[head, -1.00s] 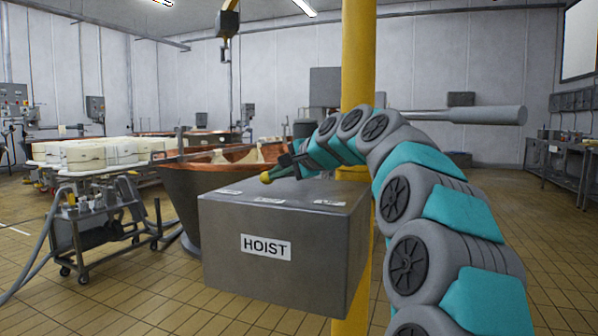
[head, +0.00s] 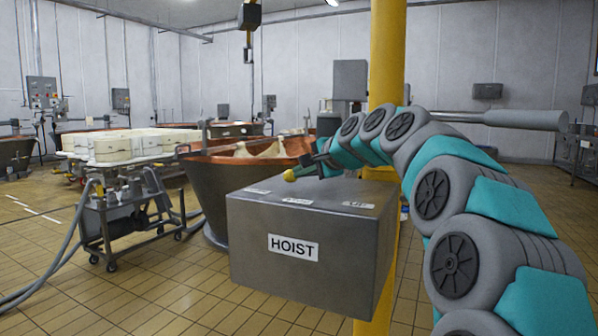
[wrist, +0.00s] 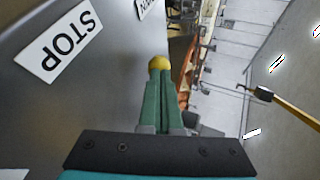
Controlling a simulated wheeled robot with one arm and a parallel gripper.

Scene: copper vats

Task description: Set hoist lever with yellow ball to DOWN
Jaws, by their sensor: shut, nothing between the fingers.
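The grey hoist box (head: 300,250) stands in the middle of the head view, with a HOIST sign on its front and several white labels on top. The lever's yellow ball (head: 289,175) is above the far part of the top, behind the middle label (head: 297,201). In the wrist view the yellow ball (wrist: 159,63) sits right at my fingertips; the lever's rod is hidden. The STOP label (wrist: 58,42) lies left of it; another label (wrist: 149,8) is cut off at the top. My gripper (head: 300,173) is shut and empty, tips at the ball; contact is unclear.
A yellow post (head: 386,60) rises just behind the box, close to my arm. A copper vat (head: 210,185) stands behind the box. A trolley (head: 125,215) with white moulds beside it is at left.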

